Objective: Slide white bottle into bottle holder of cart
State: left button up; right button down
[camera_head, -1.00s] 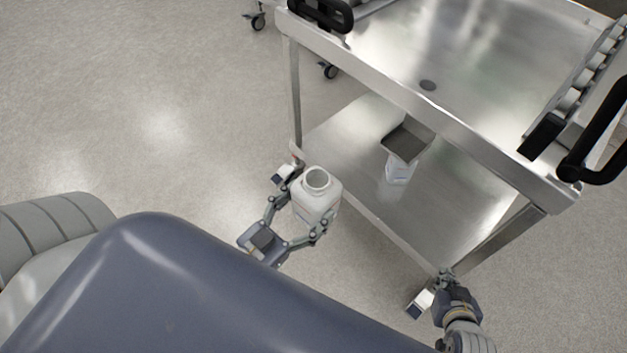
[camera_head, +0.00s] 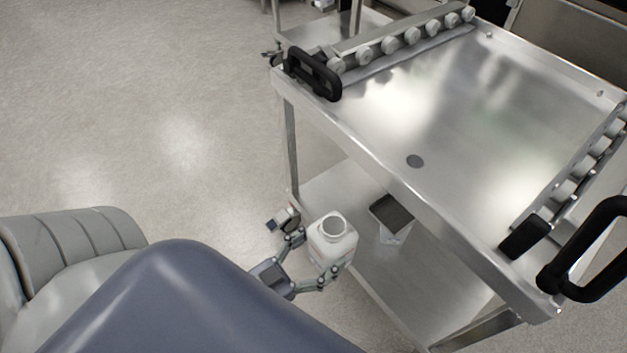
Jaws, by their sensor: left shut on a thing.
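The white bottle (camera_head: 331,241) has an open round mouth facing up and stands nearly upright in my left gripper (camera_head: 308,262). The gripper's fingers are closed around the bottle's sides, left of the cart's near edge and lower than its top. The steel cart (camera_head: 425,125) stands to the right. Under its top, a small dark-topped tray or box (camera_head: 391,215) shows above the lower shelf; I cannot tell whether it is the bottle holder. My right gripper is out of view.
Black handles (camera_head: 314,74) stick out at the cart's near corners, another on the right (camera_head: 590,250). Roller rails (camera_head: 403,39) line the top's sides. The cart top is bare apart from a dark round spot. Floor on the left is clear.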

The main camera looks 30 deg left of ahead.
pick_arm(q)
jog(key=b+x, duration=0.1)
jog(key=x, duration=0.4)
jog(key=shift+w+d, duration=0.1)
jog(key=shift+w, duration=0.1)
jog(key=x, duration=1.4)
jog(key=shift+w+d+f+b, duration=0.15)
jog(key=shift+w+f+b, duration=0.05)
jog(key=shift+w+b, duration=0.2)
jog(key=shift+w+d, duration=0.15)
jog(key=shift+w, duration=0.3)
jog(key=shift+w+d, duration=0.1)
jog(key=shift+w, duration=0.05)
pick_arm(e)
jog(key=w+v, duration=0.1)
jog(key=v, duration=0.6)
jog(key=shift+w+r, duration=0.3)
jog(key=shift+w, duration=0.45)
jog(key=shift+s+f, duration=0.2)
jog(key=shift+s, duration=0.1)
pick_arm(q)
jog(key=shift+w, duration=0.1)
